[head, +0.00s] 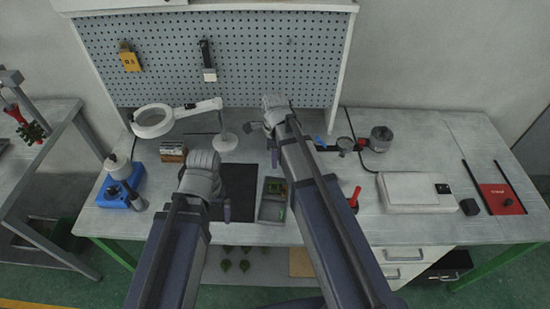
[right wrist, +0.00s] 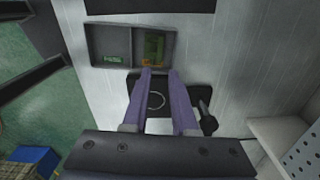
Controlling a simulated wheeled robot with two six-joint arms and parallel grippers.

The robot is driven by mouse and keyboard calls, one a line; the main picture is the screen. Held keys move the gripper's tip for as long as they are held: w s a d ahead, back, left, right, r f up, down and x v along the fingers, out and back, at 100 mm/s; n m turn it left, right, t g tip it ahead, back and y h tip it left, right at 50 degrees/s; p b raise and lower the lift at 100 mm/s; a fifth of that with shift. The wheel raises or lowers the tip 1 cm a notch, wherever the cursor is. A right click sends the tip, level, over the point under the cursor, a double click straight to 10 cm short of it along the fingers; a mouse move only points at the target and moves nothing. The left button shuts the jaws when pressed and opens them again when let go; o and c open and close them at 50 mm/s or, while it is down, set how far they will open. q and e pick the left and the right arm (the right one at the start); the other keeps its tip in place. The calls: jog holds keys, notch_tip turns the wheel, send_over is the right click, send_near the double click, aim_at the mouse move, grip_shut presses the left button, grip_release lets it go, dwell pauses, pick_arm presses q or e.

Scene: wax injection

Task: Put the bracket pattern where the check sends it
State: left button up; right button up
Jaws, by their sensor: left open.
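A grey two-compartment tray (head: 261,213) stands on the bench. Its back compartment holds a green piece with some orange (head: 276,187), also in the right wrist view (right wrist: 154,46). Its front compartment holds a small green item (head: 282,213). I cannot tell for sure which is the bracket pattern. My left gripper (head: 227,212) is open and empty over the dark mat (head: 241,182), left of the tray. My right gripper (head: 274,158) is behind the tray; in the right wrist view its fingers (right wrist: 160,72) are apart with nothing seen held.
A dark plate with a ring (right wrist: 158,100) lies beneath the right fingers. A magnifier lamp (head: 153,121) and blue device (head: 120,192) stand left. A white-topped box (head: 408,190) and red pad (head: 501,198) are right. Several green pieces (head: 226,264) lie below the bench.

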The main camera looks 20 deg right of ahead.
jog(key=s+a+n, duration=0.5)
jog(key=s+n, duration=0.3)
jog(key=n, duration=0.5)
jog(key=s+a+n+h, duration=0.1)
jog(key=s+a+n, duration=0.4)
jog(key=n, duration=0.8)
jog(key=s, duration=0.2)
jog(key=shift+s+a, duration=0.25)
jog(key=shift+s, duration=0.15)
